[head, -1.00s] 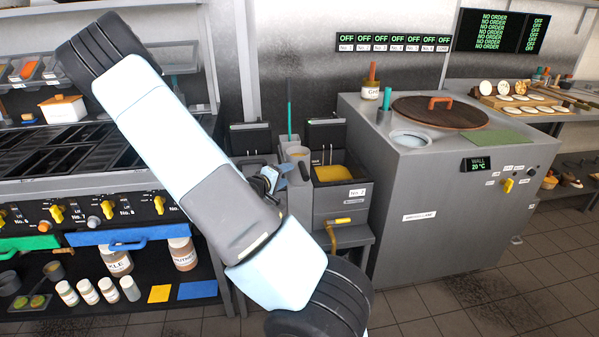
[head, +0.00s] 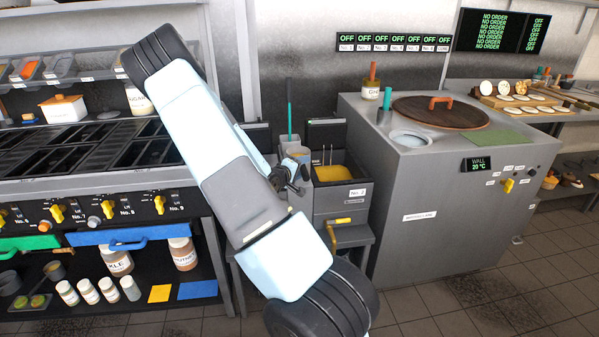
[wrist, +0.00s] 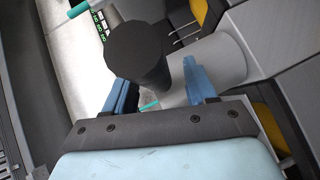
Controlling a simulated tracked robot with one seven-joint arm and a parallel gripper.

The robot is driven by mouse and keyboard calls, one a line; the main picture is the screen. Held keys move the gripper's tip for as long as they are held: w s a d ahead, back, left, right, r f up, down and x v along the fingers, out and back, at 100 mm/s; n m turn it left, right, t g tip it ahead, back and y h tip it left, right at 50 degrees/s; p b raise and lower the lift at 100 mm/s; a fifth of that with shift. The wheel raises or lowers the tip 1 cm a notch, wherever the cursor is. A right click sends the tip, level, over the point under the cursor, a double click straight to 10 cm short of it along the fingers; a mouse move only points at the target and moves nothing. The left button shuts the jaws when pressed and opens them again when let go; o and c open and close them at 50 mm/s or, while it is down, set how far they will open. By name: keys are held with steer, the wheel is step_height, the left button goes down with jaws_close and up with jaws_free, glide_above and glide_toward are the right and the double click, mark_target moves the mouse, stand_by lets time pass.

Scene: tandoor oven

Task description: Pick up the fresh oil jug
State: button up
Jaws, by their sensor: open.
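A light grey cylindrical jug (head: 298,152), which I take to be the fresh oil jug, stands beside the No. 2 fryer in the head view. No label on it is readable. In the wrist view, its pale body (wrist: 232,62) is just beyond the fingers, with a dark thick cylinder (wrist: 137,50), apparently its handle, in front of it. My gripper (head: 293,178) is at the jug's near side. In the wrist view, my gripper (wrist: 160,85) is open, with blue fingers either side of the dark cylinder's lower part. Contact cannot be told. My arm hides the jug's lower part.
The No. 2 fryer (head: 340,200) with yellow oil adjoins the jug on the right. A teal-handled tool (head: 289,108) stands behind it. The grey tandoor (head: 450,210) is farther right. The counter with burner knobs (head: 95,208) is left. Floor is clear at front right.

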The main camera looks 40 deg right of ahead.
steer(key=shift+w+d+f, duration=0.1)
steer(key=shift+d, duration=0.4)
steer(key=shift+c, duration=0.2)
jaws_close()
stand_by(0.9)
